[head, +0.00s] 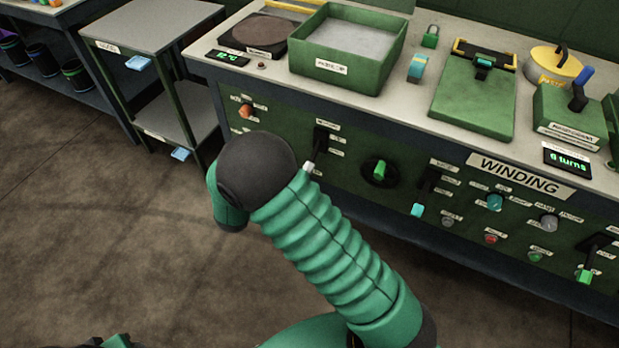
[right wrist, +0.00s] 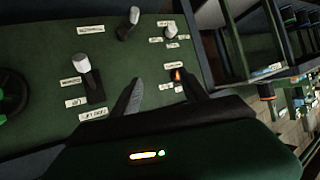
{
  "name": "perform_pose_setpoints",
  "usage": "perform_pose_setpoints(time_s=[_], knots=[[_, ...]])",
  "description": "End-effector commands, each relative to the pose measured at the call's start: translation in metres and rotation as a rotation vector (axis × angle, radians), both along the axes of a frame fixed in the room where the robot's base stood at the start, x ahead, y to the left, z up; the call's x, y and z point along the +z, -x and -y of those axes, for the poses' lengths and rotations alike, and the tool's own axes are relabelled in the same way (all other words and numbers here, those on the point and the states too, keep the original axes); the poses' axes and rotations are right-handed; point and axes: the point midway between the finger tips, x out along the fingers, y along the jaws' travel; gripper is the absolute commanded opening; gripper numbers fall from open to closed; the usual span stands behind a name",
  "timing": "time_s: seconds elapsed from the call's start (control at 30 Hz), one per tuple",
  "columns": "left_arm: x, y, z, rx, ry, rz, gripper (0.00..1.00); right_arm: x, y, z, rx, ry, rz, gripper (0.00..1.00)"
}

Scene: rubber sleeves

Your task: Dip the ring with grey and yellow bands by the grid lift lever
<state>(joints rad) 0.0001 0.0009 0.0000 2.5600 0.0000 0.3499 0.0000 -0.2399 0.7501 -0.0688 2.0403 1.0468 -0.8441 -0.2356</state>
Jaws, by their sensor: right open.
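The green tray (head: 380,82) with a flat grey surface inside stands at the back of the bench; its label is too small to read. A black lever (head: 320,140) with a pale handle (head: 308,166) is on the green front panel below it. A white-tipped lever (right wrist: 83,64) in a slot shows left of my right gripper (right wrist: 162,73), which is open and empty, apart from the panel. An orange-tipped switch (right wrist: 178,75) appears between its fingers. In the head view the right gripper is hidden. I cannot make out a ring with grey and yellow bands.
A dark round plate (head: 253,32) lies left of the tray. A green press-like board (head: 473,105) and a yellow-lidded pot (head: 553,66) stand right. A grey side cart (head: 150,25) and dark banded bins (head: 77,75) are at left. The floor (head: 90,220) is clear.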

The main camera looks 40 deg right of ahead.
Motion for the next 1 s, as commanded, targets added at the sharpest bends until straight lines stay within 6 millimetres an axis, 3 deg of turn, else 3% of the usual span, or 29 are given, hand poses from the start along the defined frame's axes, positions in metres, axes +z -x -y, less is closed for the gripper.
perform_pose_setpoints(time_s=[0.03,0.1,0.2,0.3,0.47,1.0], knots=[[-0.052,0.000,0.000,0.000,0.000,0.000,0.47,-0.062,0.006,0.016,-0.109,0.099,0.035,0.52],[-0.077,0.001,0.000,0.000,0.000,0.000,0.47,-0.088,0.025,0.038,-0.265,0.245,0.080,0.52],[-0.097,0.001,0.000,0.000,0.000,0.000,0.47,-0.108,0.057,0.052,-0.426,0.413,0.104,0.52],[-0.103,0.001,0.000,0.000,0.000,0.001,0.47,-0.111,0.076,0.056,-0.509,0.504,0.109,0.52],[-0.104,0.000,0.000,0.000,0.000,0.002,0.47,-0.107,0.077,0.071,-0.533,0.524,0.110,0.52],[-0.144,0.001,0.000,0.000,0.000,0.001,0.47,-0.109,0.037,0.196,-0.530,0.520,0.110,0.52]])
